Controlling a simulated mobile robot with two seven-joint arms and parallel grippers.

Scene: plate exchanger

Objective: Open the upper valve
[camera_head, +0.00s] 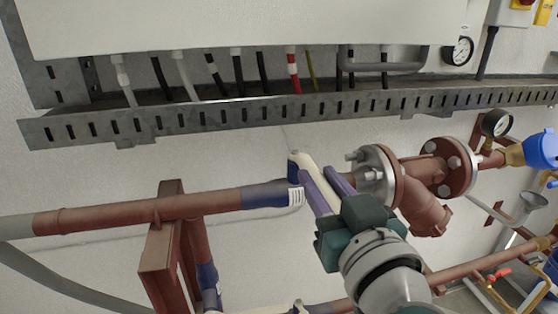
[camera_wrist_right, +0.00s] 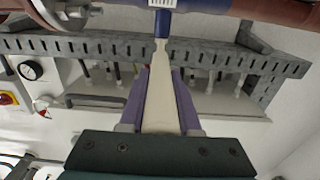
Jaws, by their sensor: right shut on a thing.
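The upper valve is on the red-brown pipe. Its blue stem (camera_head: 293,172) shows in the head view, and its body is mostly behind my gripper. Its cream lever (camera_head: 306,164) runs from the stem toward my right gripper (camera_head: 314,172). In the wrist view the lever (camera_wrist_right: 159,100) lies between the two purple fingers of the right gripper (camera_wrist_right: 160,75), which is shut on it. There the lever points away from the blue stem (camera_wrist_right: 161,42), roughly square to the pipe. My left gripper is not in view.
A bolted flange (camera_head: 376,178) stands close right of my gripper. A slotted metal cable tray (camera_head: 230,111) runs above, under a white cabinet (camera_head: 240,25). A red-brown support post (camera_head: 160,255) stands left. A lower pipe (camera_head: 480,265) carries a red-handled valve (camera_head: 500,272).

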